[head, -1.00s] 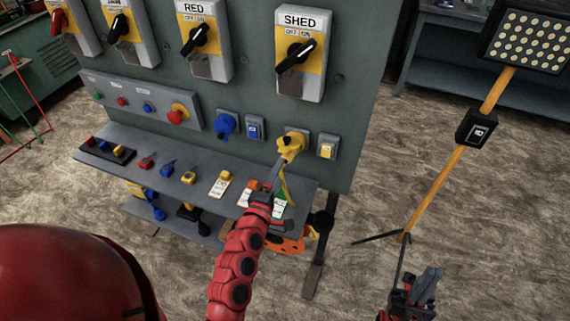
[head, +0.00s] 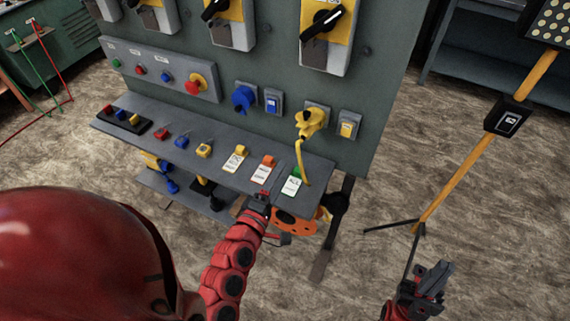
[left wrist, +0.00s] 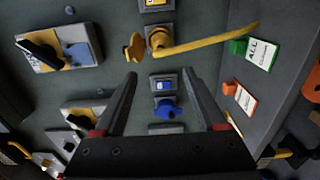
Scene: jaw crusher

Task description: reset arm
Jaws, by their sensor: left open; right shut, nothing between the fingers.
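My left gripper (head: 264,198) is at the front edge of the panel's shelf, below the yellow plug. In the left wrist view its two fingers (left wrist: 163,85) stand wide apart with nothing between them. The yellow plug (head: 310,122) sits at a socket on the grey-green panel, apart from the gripper, with a yellow cord hanging to the shelf. The plug also shows beyond the fingers in the left wrist view (left wrist: 157,40). My right gripper (head: 436,282) is shut and empty over the floor at the lower right.
The shelf (head: 222,178) carries several coloured padlocks and tags, including a green tagged one (head: 293,182). A blue plug (head: 242,97) and rotary switches (head: 325,25) are on the panel. A lamp stand (head: 470,165) stands on the right. Floor between panel and stand is clear.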

